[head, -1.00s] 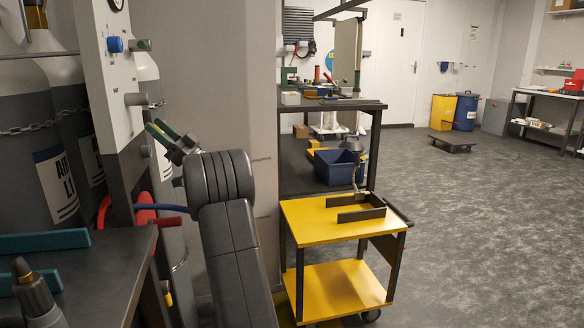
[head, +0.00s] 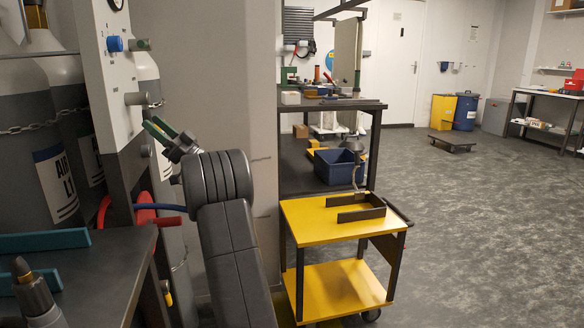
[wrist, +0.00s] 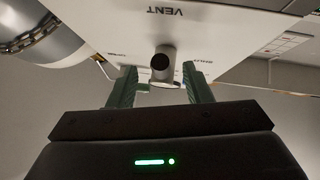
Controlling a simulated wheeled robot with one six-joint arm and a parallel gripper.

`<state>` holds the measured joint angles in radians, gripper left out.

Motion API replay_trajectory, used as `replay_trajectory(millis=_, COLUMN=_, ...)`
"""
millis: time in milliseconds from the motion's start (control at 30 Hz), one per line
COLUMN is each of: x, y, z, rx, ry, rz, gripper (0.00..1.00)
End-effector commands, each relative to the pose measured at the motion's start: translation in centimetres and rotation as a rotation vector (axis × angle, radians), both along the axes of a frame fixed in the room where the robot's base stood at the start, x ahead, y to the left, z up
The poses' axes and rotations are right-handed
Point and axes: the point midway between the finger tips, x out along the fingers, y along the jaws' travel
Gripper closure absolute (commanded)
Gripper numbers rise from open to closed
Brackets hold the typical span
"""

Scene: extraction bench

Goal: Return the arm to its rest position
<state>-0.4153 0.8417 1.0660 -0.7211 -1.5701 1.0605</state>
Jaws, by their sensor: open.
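My gripper (head: 153,129) is at the left of the head view, in front of the white gas panel (head: 97,70). Its two green fingers are apart with nothing between them. In the wrist view, the open gripper (wrist: 160,88) points toward the panel (wrist: 120,22), which carries the word VENT. A short round grey fitting (wrist: 163,66) with a dark end sticks out of the panel, seen between and beyond the fingertips. I cannot tell the exact gap to it. My arm is bent, its dark links filling the lower middle-left of the head view.
Gas cylinders (head: 45,135) with a chain stand at the left behind the panel. A dark bench (head: 100,262) with teal strips is at the lower left. A yellow cart (head: 308,226) stands right of my arm, near a pale wall (head: 225,90).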

Motion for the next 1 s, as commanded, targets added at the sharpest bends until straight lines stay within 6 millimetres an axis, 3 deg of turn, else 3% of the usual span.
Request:
replay_trajectory(millis=200, x=-0.4, y=2.4, z=2.9, rx=-0.004, ry=0.023, rz=0.001, gripper=0.55)
replay_trajectory(millis=600, x=-1.2, y=2.1, z=2.7, rx=-0.05, ry=0.212, rz=0.0, gripper=0.55)
replay_trajectory(millis=1000, x=-1.3, y=2.1, z=2.6, rx=-0.055, ry=0.232, rz=0.001, gripper=0.55)
